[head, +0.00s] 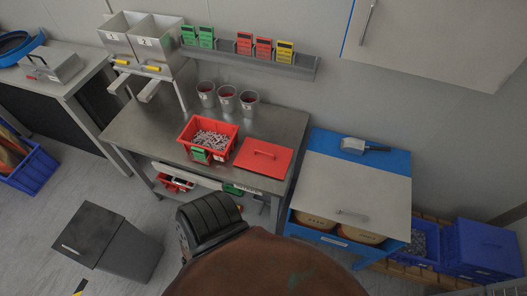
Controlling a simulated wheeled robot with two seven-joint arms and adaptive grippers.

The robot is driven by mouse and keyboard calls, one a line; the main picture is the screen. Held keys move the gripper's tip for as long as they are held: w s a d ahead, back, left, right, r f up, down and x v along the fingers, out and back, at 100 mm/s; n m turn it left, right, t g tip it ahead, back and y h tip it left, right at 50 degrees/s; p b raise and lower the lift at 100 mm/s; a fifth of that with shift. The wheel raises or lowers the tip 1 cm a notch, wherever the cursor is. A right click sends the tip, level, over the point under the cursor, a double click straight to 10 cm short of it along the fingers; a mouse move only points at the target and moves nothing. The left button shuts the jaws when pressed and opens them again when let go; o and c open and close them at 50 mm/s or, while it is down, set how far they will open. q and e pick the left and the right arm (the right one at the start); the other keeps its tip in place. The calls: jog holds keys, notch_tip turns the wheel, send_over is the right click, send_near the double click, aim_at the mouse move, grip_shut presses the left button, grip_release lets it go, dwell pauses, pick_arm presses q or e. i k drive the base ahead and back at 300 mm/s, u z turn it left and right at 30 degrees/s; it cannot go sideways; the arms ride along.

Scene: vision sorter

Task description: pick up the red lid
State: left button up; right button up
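Neither of my grippers shows in the head view.
Three metal cups (227,98) stand behind the bin. A two-part metal hopper (145,38) is at the table's back left. A blue-edged cabinet (350,178) with a scoop-like tool (362,145) stands to the right. A dark bin (105,240) stands on the floor.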

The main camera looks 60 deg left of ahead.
aim_at(268, 159)
jog(key=u, duration=0.7)
jog(key=i, duration=0.85)
jog(key=u, duration=0.8)
